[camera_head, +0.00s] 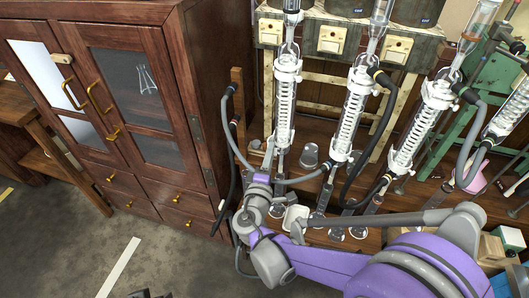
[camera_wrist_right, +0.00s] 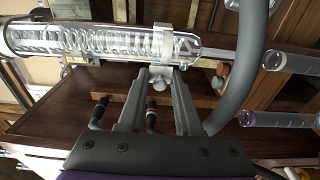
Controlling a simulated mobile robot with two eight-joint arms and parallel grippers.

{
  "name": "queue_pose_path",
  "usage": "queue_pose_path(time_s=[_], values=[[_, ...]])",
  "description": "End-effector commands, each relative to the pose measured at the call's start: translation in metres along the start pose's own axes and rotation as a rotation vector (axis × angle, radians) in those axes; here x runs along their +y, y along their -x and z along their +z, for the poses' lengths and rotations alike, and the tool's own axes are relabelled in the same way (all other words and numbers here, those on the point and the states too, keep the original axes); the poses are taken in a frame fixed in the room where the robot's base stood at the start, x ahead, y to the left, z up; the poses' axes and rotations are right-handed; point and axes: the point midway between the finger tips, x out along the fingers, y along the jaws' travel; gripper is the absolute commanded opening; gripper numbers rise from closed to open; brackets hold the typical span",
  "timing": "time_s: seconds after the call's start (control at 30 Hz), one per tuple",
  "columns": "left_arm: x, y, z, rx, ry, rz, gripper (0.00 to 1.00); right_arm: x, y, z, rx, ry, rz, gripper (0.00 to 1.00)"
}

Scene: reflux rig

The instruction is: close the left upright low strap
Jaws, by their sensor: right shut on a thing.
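The left upright condenser (camera_head: 285,103) is a clear coiled glass tube in the head view. Its low strap (camera_head: 283,139) is a pale band near the tube's lower end. In the right wrist view the strap (camera_wrist_right: 163,44) goes around the condenser (camera_wrist_right: 95,40), with a small pale tab or knob below it. My right gripper (camera_head: 270,153) reaches the strap from below and in front. In the wrist view the right gripper (camera_wrist_right: 160,76) is shut on the strap's tab. I cannot tell whether the band is fully closed.
More condensers (camera_head: 355,105) stand to the right with hoses. A grey hose (camera_wrist_right: 240,75) curves close beside my right gripper. A wooden cabinet (camera_head: 140,90) stands at the left. Glassware (camera_head: 310,153) stands on the bench behind my right arm.

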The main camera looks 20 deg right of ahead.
Motion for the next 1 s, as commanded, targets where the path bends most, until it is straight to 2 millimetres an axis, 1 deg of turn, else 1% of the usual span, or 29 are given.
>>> queue_pose_path(time_s=[0.03,0.1,0.4,0.63,1.0], values=[[0.000,0.001,-0.001,0.000,0.000,0.000,0.47,0.001,0.000,0.007,0.034,0.000,0.000,0.00],[0.000,0.003,-0.002,0.001,0.000,0.000,0.47,0.001,-0.001,0.010,0.090,0.000,-0.001,0.00],[0.000,0.008,-0.004,0.003,0.000,0.000,0.47,0.000,-0.003,0.017,0.239,0.000,-0.002,0.00],[0.000,0.010,-0.005,0.003,0.000,0.000,0.47,-0.001,-0.004,0.019,0.294,0.000,-0.002,0.00],[0.000,0.010,-0.005,0.004,0.000,0.000,0.47,-0.001,-0.004,0.018,0.312,-0.002,-0.003,0.00]])
